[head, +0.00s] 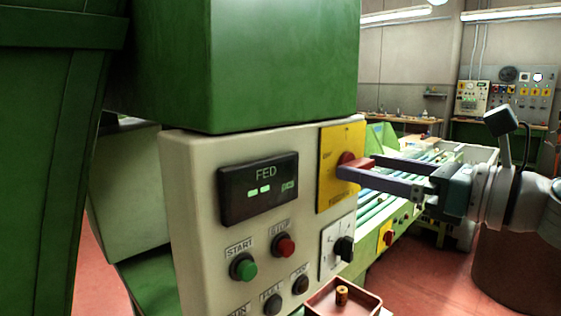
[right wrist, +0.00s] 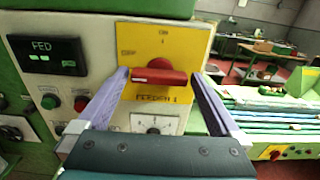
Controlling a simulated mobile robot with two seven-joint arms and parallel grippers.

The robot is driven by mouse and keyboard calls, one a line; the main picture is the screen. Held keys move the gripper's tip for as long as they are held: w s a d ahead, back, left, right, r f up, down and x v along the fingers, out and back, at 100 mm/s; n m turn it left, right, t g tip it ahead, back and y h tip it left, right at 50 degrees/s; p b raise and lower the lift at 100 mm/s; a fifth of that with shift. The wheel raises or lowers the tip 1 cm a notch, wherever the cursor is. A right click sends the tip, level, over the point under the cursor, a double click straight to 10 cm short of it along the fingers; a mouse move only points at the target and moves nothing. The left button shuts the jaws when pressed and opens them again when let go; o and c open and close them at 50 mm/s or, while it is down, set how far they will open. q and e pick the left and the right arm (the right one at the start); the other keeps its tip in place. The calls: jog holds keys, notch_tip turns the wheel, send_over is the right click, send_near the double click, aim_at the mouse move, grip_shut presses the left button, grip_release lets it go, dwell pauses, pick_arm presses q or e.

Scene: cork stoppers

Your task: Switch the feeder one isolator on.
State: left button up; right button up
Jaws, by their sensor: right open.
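The feeder one isolator is a red rotary handle (right wrist: 158,76) on a yellow plate (right wrist: 185,42), marked "FEEDER 1" below the handle. The handle lies about level in the right wrist view. In the head view the yellow plate (head: 329,192) is at the right of the cream panel, with the handle (head: 350,161) partly hidden by my gripper. My right gripper (head: 356,167) reaches in from the right and is open. In the right wrist view its two fingers (right wrist: 160,84) stand either side of the handle. I cannot tell whether they touch it. My left gripper is not in view.
The cream panel (head: 196,205) carries a FED display (head: 258,188), a green START button (head: 243,267), a red STOP button (head: 284,246) and a black selector knob (head: 344,249) below the plate. A green housing overhangs it. A brown tray (head: 323,307) holds a cork stopper (head: 342,295).

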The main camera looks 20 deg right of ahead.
jog(key=c, duration=1.1)
jog(key=shift+o, duration=0.2)
jog(key=shift+m, duration=0.5)
jog(key=m+p, duration=0.1)
jog(key=m, duration=0.1)
jog(key=shift+m, duration=0.4)
jog(key=m+p, duration=0.1)
jog(key=m, duration=0.4)
jog(key=shift+d+p, duration=0.15)
jog(key=shift+p, duration=0.25)
jog(key=m+p, duration=0.1)
jog(key=m, duration=0.4)
jog(key=shift+f+m+p, duration=0.15)
jog(key=shift+m+p, duration=0.55)
jog(key=shift+m, duration=1.6)
